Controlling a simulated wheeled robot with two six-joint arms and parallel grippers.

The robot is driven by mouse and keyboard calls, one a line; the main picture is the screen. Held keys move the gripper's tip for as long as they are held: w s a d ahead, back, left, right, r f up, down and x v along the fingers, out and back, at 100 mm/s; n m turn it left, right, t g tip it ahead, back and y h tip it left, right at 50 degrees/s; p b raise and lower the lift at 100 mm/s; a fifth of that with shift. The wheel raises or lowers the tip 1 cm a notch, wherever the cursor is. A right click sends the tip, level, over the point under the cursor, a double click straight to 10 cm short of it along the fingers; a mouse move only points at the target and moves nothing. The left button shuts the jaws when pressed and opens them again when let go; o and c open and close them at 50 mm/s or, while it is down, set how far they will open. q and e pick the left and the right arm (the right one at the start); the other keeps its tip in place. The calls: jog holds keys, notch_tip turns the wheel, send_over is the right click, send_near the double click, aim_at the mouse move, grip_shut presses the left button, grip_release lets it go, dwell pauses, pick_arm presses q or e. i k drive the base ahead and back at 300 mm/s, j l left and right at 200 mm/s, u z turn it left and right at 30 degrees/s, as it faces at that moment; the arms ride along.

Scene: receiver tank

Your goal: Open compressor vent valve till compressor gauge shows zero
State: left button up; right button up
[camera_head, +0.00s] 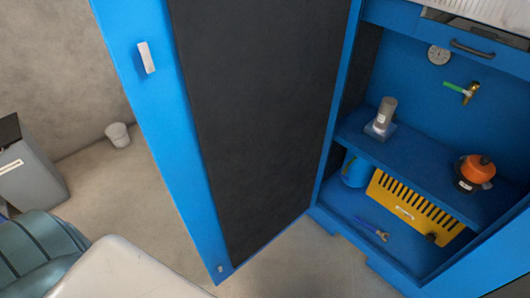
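A small round white-faced gauge (438,54) is on the blue back wall of the open cabinet, upper right. Its needle is too small to read. A brass valve with a green lever (455,87) sits on the same wall, below and right of the gauge. The lever points left and slightly up. I cannot tell from labels whether these are the compressor's vent valve and gauge. Neither gripper is in view, and nothing is touching the valve.
The large blue cabinet door (240,110) stands open left of the cabinet. A grey cylinder (386,112) and an orange-topped device (476,170) stand on the shelf (420,160). Below are a yellow slotted panel (407,206) and a blue-handled item (374,230).

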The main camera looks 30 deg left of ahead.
aim_at(469, 94)
jog(key=j, duration=2.8)
jog(key=j+z, duration=0.4)
jog(key=k+j+z, duration=0.1)
jog(key=z, duration=0.25)
jog(key=k+j+z, duration=0.1)
jog(key=j+z, duration=0.3)
jog(key=l+u, duration=0.25)
jog(key=l, duration=1.85)
jog(key=i+l+u, duration=0.2)
jog(key=i+l, duration=0.15)
jog(key=l, duration=0.25)
jog(key=i+l+u, duration=0.1)
jog(key=l, duration=0.25)
jog(key=i+l+u, duration=0.2)
jog(key=i+l, duration=0.15)
jog(key=l, duration=0.3)
jog(key=i+l+u, duration=0.1)
jog(key=i, duration=0.35)
jog(key=i+l, duration=0.2)
jog(key=i, duration=0.2)
jog(key=i+l+u, duration=0.15)
jog(key=i, duration=0.3)
